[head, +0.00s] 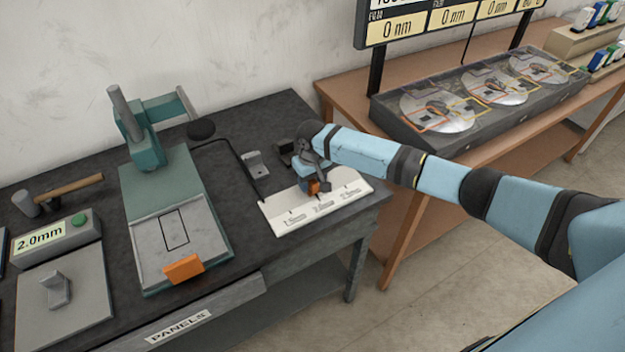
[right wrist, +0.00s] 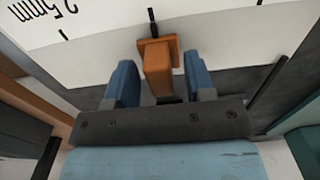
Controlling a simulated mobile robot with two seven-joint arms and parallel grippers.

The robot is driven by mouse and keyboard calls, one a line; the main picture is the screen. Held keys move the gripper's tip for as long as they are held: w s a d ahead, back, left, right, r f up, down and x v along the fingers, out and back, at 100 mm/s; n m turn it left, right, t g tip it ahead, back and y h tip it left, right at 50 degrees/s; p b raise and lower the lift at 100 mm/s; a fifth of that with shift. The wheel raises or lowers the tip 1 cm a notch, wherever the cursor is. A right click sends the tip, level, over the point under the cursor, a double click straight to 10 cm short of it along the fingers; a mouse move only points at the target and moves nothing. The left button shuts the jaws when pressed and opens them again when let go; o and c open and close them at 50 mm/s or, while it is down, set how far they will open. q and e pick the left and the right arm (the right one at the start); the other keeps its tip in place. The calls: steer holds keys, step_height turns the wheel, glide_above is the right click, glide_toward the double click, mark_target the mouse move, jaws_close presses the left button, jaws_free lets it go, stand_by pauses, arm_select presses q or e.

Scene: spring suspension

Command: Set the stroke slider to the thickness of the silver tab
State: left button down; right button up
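A silver tab (head: 57,290) lies on the grey plate of a gauge at the far left in the head view. The gauge readout (head: 40,237) shows 2.0mm. The orange stroke slider (head: 313,187) is at the white scale (head: 285,223), near its middle mark. In the right wrist view the slider knob (right wrist: 158,68) is almost in line with a black tick; a 25mm-like label shows to the left. My right gripper (right wrist: 160,85) is open, its blue fingers on either side of the knob with small gaps. My left gripper is not in view.
A teal press (head: 150,150) with an orange tab stands left of the scale. A small grey bracket (head: 256,163) sits behind the scale. A hammer (head: 60,192) lies at the left. A wooden table (head: 400,75) with a disc-filled case (head: 480,95) is at the right.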

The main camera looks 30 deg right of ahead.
steer(key=shift+r, duration=0.1)
step_height(320, 180, up, 14)
steer(key=b, duration=0.1)
stand_by(0.4)
steer(key=shift+f, duration=0.2)
steer(key=s+a+f+n+t+y, duration=0.1)
steer(key=s+a+f+n, duration=0.1)
steer(key=s+a+f, duration=0.5)
steer(key=s+a+f+n+t+y, duration=0.1)
steer(key=s+a+f, duration=0.15)
steer(key=s, duration=0.95)
steer(key=s+d+r+m+t+h, duration=0.1)
steer(key=s+d, duration=0.3)
steer(key=s, duration=0.6)
steer(key=s+d+r+m+t+h, duration=0.15)
steer(key=s+d, duration=0.25)
steer(key=s, duration=0.5)
steer(key=w+a+f+n+t+y, duration=0.1)
steer(key=w+a+f+t+y, duration=0.1)
steer(key=f, duration=0.3)
steer(key=w+a+f+t+y+p, duration=0.1)
steer(key=w+a+f+t, duration=0.2)
steer(key=f, duration=0.3)
steer(key=shift+w+a+f+n+t+y, duration=0.3)
steer(key=shift+a+n+t+y, duration=0.05)
steer(key=shift+a+t, duration=0.4)
